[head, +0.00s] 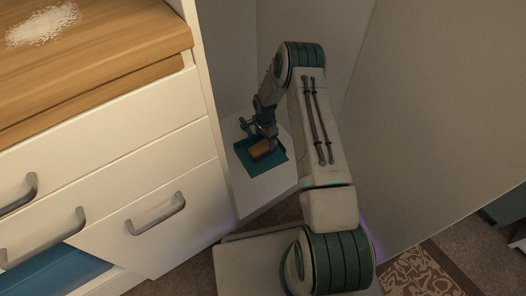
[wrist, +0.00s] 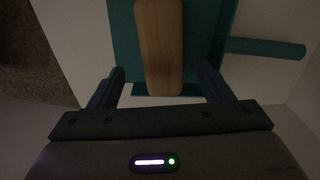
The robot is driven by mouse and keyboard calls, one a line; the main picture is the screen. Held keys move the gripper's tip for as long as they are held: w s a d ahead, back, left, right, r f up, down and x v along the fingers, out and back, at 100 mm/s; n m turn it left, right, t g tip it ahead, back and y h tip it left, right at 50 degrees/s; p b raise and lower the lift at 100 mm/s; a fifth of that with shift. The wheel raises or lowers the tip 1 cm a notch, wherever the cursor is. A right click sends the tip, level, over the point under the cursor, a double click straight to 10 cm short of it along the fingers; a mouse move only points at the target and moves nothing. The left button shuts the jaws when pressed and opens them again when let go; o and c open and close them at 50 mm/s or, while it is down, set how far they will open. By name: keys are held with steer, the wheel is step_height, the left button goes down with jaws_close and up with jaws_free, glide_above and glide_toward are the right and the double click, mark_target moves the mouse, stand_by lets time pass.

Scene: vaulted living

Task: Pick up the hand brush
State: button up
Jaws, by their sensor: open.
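The hand brush (wrist: 160,45) shows a light wooden body in the wrist view, lying on a teal dustpan-like tray (wrist: 217,30). In the head view the brush (head: 262,149) is a small tan block on the teal piece (head: 280,160), partly hidden by my gripper. My gripper (head: 262,135) is low over it and open. In the wrist view its fingers (wrist: 160,85) stand apart, one to each side of the brush's near end, with visible space on both sides. I cannot tell the exact height gap, and the brush's underside is hidden.
The teal handle (wrist: 265,48) sticks out to the right in the wrist view. The teal piece rests on a white surface (head: 262,190) in a corner between walls. A white drawer cabinet (head: 120,180) stands close on the left, with a white powdery patch (head: 42,24) on its wooden top.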

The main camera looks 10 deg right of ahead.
mark_target(265, 144)
step_height(265, 144, down, 5)
steer(key=b, duration=0.3)
steer(key=shift+w+f, duration=0.15)
steer(key=c, duration=1.1)
